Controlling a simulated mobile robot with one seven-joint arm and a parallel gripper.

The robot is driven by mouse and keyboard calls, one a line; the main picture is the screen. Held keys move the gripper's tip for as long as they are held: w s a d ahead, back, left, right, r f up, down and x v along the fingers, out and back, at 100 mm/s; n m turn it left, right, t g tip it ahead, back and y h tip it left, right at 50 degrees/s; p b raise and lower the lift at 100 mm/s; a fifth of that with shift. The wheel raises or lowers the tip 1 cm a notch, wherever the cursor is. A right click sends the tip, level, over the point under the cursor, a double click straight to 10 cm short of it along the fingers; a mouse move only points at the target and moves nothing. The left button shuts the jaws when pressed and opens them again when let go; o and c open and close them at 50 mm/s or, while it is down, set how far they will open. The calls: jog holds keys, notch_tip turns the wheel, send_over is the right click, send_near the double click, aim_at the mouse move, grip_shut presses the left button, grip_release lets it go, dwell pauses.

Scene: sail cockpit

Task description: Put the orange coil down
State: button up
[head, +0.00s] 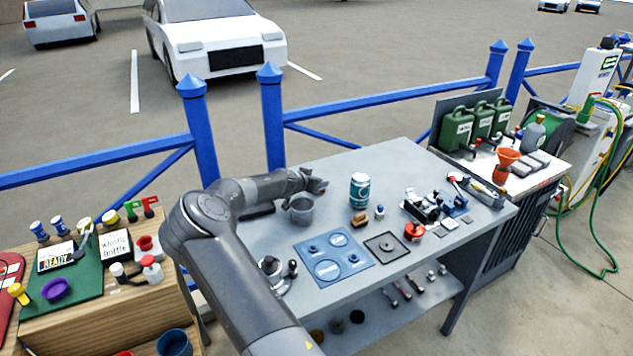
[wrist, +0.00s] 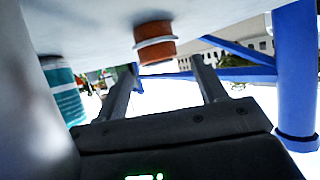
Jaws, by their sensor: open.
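A short orange-brown round thing with a pale band, which looks like the orange coil (wrist: 155,45), shows in the wrist view against the grey bench top (head: 300,160). It appears beyond my fingertips and apart from them. I cannot pick it out surely in the head view; a small brown piece (head: 359,220) lies there in front of the teal can. My gripper (head: 320,186) is low over the back of the bench, left of the can. In the wrist view its two fingers (wrist: 168,78) are spread with nothing between them.
The teal can (head: 359,190) stands on the bench and also shows in the wrist view (wrist: 65,92). A blue mat (head: 352,262) and several small parts occupy the front. A blue fence (head: 390,106) runs behind.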

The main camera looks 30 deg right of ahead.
jog(key=s+a+r+n+y, duration=0.3)
jog(key=s+a+r, duration=0.4)
jog(key=s, duration=0.9)
jog(key=s+a+r+n+y, duration=0.3)
jog(key=s+a+r, duration=0.4)
jog(key=s+a, duration=0.5)
jog(key=s+a+r+n+g+y, duration=0.1)
jog(key=s+a+r+n+y, duration=0.3)
jog(key=s+a, duration=0.6)
jog(key=s+r+n, duration=0.1)
jog(key=s+r, duration=0.1)
jog(key=s, duration=1)
jog(key=shift+a+r, duration=0.2)
jog(key=shift+r, duration=0.2)
